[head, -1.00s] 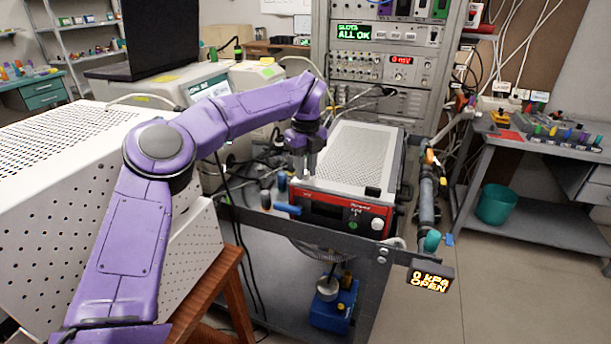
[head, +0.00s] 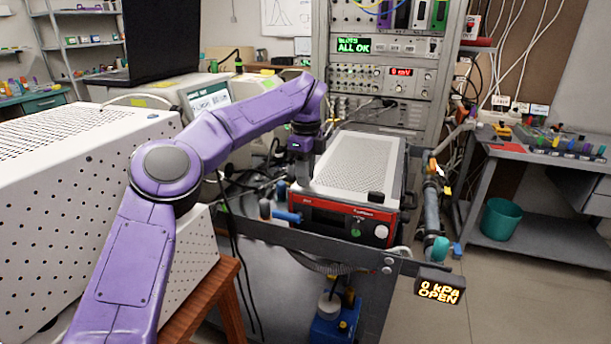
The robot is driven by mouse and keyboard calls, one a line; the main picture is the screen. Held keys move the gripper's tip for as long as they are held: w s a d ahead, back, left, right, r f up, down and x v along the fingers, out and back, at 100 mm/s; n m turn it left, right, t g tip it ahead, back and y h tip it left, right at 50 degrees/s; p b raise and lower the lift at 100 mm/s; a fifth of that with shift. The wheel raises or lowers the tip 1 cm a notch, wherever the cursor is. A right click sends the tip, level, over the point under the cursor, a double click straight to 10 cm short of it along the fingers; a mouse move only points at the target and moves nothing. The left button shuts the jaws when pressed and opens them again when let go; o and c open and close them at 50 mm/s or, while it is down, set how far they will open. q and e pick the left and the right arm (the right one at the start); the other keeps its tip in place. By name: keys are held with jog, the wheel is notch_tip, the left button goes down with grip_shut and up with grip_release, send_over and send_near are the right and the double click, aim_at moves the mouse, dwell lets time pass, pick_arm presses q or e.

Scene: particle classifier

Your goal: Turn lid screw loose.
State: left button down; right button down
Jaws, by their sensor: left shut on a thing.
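The red-fronted instrument box (head: 345,219) stands on the cart with its perforated white lid (head: 357,163) in place. My right gripper is not in view.
Blue-handled valve parts (head: 287,216) stick out left of the box front. A pipe with a display reading 0 kPa OPEN (head: 440,290) runs along the cart's right side. An equipment rack (head: 385,75) stands behind. Cables lie left of the box.

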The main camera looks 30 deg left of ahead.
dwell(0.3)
pick_arm(q)
jog(key=c, duration=0.9)
grip_release()
jog(key=shift+r, duration=0.1)
notch_tip(320, 180, up, 10)
jog(key=p, duration=0.4)
jog(key=shift+r, duration=0.15)
jog(key=shift+w, duration=0.1)
